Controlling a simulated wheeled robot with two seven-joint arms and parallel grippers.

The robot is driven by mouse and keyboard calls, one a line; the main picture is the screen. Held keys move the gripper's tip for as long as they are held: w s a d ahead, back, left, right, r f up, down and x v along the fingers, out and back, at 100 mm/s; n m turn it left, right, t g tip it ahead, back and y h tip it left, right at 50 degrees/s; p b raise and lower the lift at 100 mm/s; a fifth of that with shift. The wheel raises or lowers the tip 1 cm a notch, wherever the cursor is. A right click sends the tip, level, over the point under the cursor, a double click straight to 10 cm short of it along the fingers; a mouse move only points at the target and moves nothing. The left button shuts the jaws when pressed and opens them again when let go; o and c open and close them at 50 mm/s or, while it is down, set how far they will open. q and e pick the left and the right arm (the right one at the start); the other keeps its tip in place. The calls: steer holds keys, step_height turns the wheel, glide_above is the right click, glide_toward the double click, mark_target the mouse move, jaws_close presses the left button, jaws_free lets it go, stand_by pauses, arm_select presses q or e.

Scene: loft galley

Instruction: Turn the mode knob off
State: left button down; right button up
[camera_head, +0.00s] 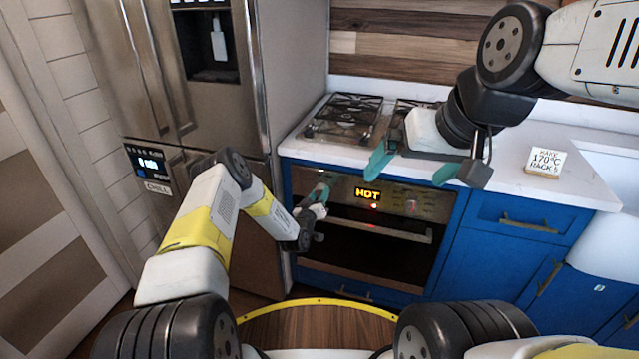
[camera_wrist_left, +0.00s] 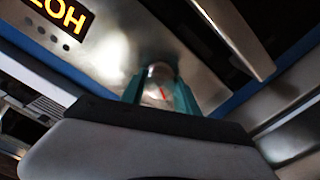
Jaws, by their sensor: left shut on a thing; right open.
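The oven (camera_head: 380,235) is set into the blue cabinets, and its panel display (camera_head: 368,195) reads "HOT" in orange. In the left wrist view the same display (camera_wrist_left: 62,17) is at the upper left. My left gripper (camera_head: 322,200) is at the left end of the oven panel. In the left wrist view, its teal fingers are shut on a round silver knob (camera_wrist_left: 158,82) with a red mark. The knob's lettering cannot be read. My right gripper (camera_head: 411,172) is open and empty, above the counter's front edge in front of the cooktop.
The oven door handle (camera_head: 380,226) runs just below the panel. A cooktop (camera_head: 345,117) sits on the white counter. A card (camera_head: 545,162) reading "170°C" stands at the right. A steel fridge (camera_head: 215,100) stands close on the left.

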stand_by(0.4)
arm_select(q)
steer(key=c, duration=0.9)
jaws_free()
steer(key=v, duration=0.8)
steer(key=shift+w, duration=0.1)
